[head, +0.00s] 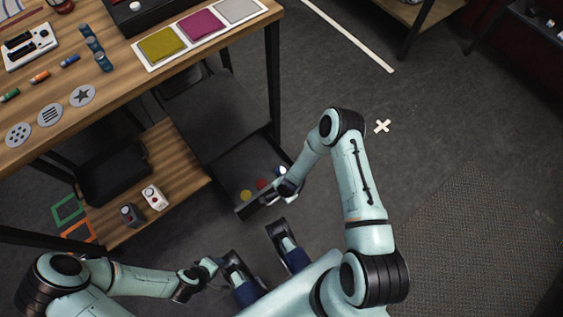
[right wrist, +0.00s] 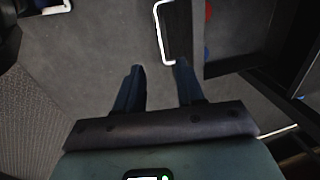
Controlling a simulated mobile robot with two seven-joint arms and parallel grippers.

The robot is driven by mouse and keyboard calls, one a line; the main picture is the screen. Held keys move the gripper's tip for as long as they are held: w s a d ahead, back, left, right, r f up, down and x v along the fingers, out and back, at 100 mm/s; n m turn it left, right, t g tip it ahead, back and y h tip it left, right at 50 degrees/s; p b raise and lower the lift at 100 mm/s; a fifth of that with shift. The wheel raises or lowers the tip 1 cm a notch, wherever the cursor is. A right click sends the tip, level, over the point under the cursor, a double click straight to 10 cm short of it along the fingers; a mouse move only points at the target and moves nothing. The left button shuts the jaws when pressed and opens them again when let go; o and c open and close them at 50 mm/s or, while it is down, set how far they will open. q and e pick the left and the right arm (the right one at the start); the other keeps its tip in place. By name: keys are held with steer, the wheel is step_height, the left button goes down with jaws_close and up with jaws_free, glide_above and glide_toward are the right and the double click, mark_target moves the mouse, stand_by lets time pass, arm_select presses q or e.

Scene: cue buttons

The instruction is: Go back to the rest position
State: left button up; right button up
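My right gripper (head: 287,187) is beside the front of an open dark drawer (head: 236,206) in the head view. In the right wrist view its two fingers (right wrist: 160,68) are apart with nothing held between them. A white bar handle (right wrist: 160,30) on the drawer front lies just beyond the fingertips, close to the right finger. I cannot tell whether it touches. My left gripper (head: 208,268) is low at the bottom of the head view, away from the furniture. Its fingers are too small to tell open from shut.
The drawer holds a yellow disc (head: 246,196) and a red disc (head: 261,184). A wooden shelf (head: 180,165) beside it carries two small devices. The wooden table (head: 130,75) above holds coloured pads, round cards and small objects. Floor to the right is clear around a white cross (head: 382,126).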

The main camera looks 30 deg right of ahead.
arm_select(q)
steer(key=shift+s+r, duration=0.1)
arm_select(e)
steer(key=shift+s+r, duration=0.1)
steer(key=shift+r, duration=0.1)
stand_by(0.4)
